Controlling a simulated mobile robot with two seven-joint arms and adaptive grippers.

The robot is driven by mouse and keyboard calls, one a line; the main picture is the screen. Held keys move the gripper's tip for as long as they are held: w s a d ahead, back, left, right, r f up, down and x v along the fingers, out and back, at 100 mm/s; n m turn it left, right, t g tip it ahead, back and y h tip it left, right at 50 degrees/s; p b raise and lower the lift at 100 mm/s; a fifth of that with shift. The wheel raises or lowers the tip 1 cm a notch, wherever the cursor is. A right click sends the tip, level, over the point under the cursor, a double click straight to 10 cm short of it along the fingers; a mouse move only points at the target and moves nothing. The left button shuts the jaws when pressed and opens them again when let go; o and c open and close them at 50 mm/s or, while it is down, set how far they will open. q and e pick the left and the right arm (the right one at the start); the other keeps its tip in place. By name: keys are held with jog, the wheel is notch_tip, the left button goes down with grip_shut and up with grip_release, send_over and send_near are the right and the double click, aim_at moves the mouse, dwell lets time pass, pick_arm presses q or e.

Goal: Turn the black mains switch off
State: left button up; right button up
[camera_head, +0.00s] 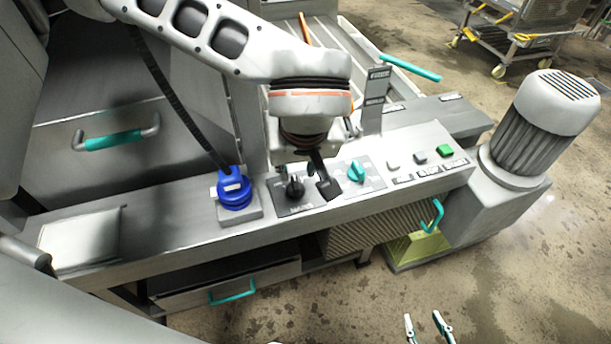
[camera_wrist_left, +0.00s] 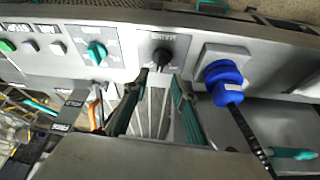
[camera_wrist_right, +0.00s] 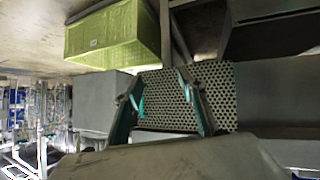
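The black mains switch (camera_head: 295,187) is a dark rotary knob on a grey plate on the console. In the left wrist view the black mains switch (camera_wrist_left: 161,57) lies just beyond and between my fingertips, its pointer roughly upright in that picture. My left gripper (camera_head: 308,176) hangs over the console at the switch. Its fingers are apart with nothing between them in the left wrist view (camera_wrist_left: 160,78); whether they touch the knob I cannot tell. My right gripper (camera_head: 423,316) is far from the switch, low at the front; in the right wrist view (camera_wrist_right: 160,88) it is open and empty.
A blue plug (camera_head: 235,191) with a black cable stands left of the switch. A teal rotary knob (camera_head: 356,172) sits right of it, then white, dark and green buttons (camera_head: 445,151). A motor (camera_head: 541,122) stands at the console's right end. A perforated panel (camera_wrist_right: 215,90) faces my right gripper.

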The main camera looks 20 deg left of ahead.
aim_at(296, 182)
pick_arm(q)
jog(key=x, duration=0.7)
jog(key=shift+f+b, duration=0.25)
jog(key=shift+b, duration=0.15)
grip_shut()
